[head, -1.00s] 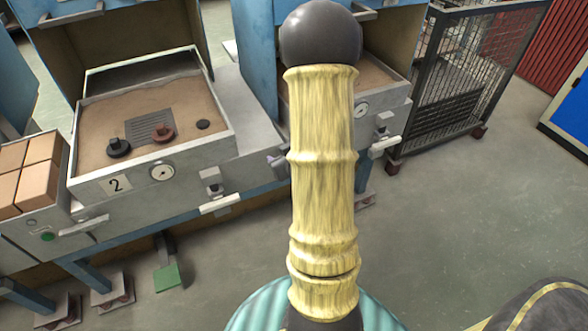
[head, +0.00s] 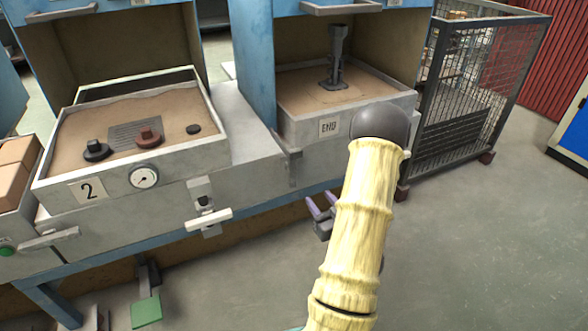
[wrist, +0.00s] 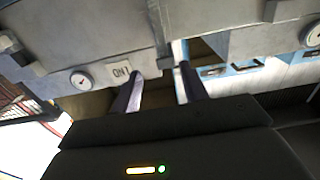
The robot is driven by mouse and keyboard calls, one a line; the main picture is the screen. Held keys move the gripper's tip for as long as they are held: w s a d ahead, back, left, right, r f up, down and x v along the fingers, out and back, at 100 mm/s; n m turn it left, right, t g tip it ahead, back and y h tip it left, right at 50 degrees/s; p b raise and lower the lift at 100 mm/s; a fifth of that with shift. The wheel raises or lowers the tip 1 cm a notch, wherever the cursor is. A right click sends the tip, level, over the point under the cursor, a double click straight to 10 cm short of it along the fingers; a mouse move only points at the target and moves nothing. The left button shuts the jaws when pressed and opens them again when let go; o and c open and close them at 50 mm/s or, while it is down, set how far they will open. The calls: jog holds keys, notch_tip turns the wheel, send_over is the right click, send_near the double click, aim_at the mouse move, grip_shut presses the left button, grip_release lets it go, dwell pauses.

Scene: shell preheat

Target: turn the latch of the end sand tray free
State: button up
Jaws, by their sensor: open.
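The end sand tray (head: 300,130) stands at the right of the bench with a label reading END. Its latch is hidden behind my arm in the head view. In the wrist view, which is upside down, the tray front (wrist: 105,45) shows the label and a round gauge. A dark latch-like fitting (wrist: 14,50) shows at the far left, beyond the gauge. My gripper (head: 322,207) is open and empty, below the tray front and partly hidden by my arm. In the wrist view its two fingers (wrist: 160,85) are apart, with nothing between them.
Sand tray 2 (head: 135,163) stands to the left, with its own gauge and a pale-handled latch (head: 208,218). A dark metal fitting (head: 335,62) stands in the end tray's sand. A wire cage (head: 468,95) stands close on the right.

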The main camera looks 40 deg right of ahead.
aim_at(293, 164)
jog(key=shift+w, duration=0.15)
jog(key=b+x, duration=0.3)
jog(key=x, duration=1.4)
jog(key=shift+w+a, duration=0.1)
grip_shut()
